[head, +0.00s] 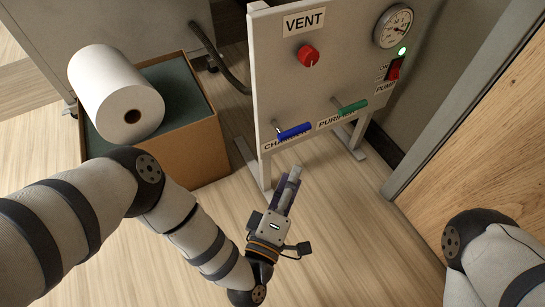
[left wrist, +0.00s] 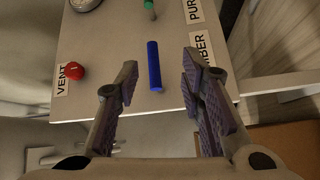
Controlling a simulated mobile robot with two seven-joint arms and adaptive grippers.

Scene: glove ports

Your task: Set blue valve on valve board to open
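The blue valve (head: 294,131) is a blue bar handle low on the left of the pale valve board (head: 280,80), above a partly hidden label. In the head view its bar lies close to level, slightly tilted. My left gripper (head: 289,182) is below the blue valve, apart from it. In the left wrist view, the blue valve (left wrist: 154,66) shows between and beyond the two spread fingers of my left gripper (left wrist: 163,85). Nothing is between the fingers. My right gripper is out of view; only part of my right arm shows.
The board also bears a green valve (head: 351,107), a red VENT knob (head: 308,56), a gauge (head: 393,26) and a red pump switch (head: 393,69) with a lit green lamp. A cardboard box (head: 207,150) with a white roll (head: 116,92) stands left. A wooden panel (head: 480,130) stands right.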

